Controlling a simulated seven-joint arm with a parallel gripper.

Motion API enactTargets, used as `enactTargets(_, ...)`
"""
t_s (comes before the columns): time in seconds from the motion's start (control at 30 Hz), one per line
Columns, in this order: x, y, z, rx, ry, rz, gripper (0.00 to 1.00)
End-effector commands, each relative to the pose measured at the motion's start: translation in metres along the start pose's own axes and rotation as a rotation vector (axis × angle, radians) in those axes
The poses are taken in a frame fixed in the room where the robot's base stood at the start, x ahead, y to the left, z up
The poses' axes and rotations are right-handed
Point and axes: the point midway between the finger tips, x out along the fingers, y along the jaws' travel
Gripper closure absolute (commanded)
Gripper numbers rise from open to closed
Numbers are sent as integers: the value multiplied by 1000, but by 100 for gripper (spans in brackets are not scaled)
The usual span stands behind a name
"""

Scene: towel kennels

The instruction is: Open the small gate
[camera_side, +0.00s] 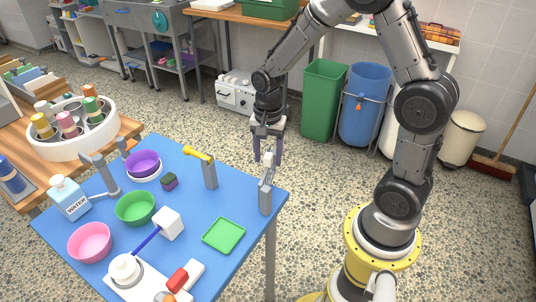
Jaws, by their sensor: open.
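My gripper (267,159) points down at the right edge of the blue table, with its two dark fingers apart. A pale grey upright piece with a light block on top (268,162) shows between or just behind the fingertips; I cannot tell whether they touch it. It rises from a grey post (265,198) at the table edge. Another grey post (209,174) stands to the left, with a yellow bar (198,153) at its top. These posts may belong to the small gate, but I cannot tell which part is the gate itself.
A grey lever stand (101,175) is at left.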

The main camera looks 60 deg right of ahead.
Motion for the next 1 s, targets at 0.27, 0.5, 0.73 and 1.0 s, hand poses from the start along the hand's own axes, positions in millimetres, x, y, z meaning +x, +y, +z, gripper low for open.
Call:
enactTargets(0.27,-15,-1,0,0,1,-3,43)
enactTargets(0.5,-64,-1,0,0,3,-6,43)
enactTargets(0.73,-110,-1,0,0,2,-3,43)
enactTargets(1.0,-136,0,0,0,1,-1,43)
